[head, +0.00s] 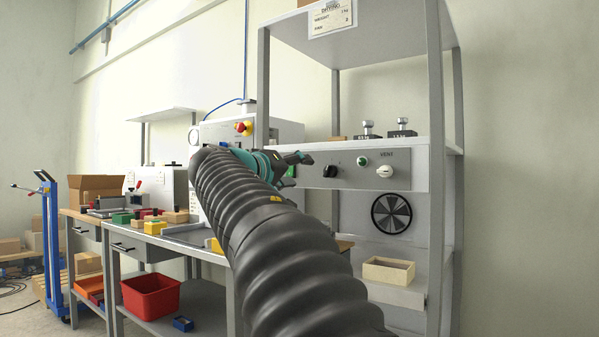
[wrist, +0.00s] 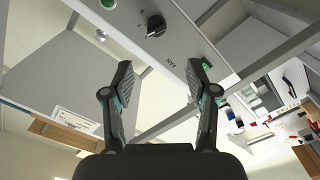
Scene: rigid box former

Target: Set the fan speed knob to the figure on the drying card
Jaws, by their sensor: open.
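The drying card (head: 332,17) hangs at the top front edge of the shelf unit. Its lower line seems to end in a 2, but the print is small. The black fan speed knob (head: 330,171) sits on the grey control panel (head: 345,182). In the wrist view the knob (wrist: 156,25) lies beyond the fingertips, near the FAN lettering; its setting is not readable. My gripper (head: 302,159) is open and empty, left of the knob in the head view and apart from it. Its two fingers show in the wrist view (wrist: 160,72) with nothing between them.
The panel also carries a white VENT knob (head: 385,171) and green buttons (head: 362,160). Several weights (head: 402,128) stand on the shelf above. A round fan grille (head: 391,213) and a pale open box (head: 389,270) are below. A workbench with coloured blocks stands at left.

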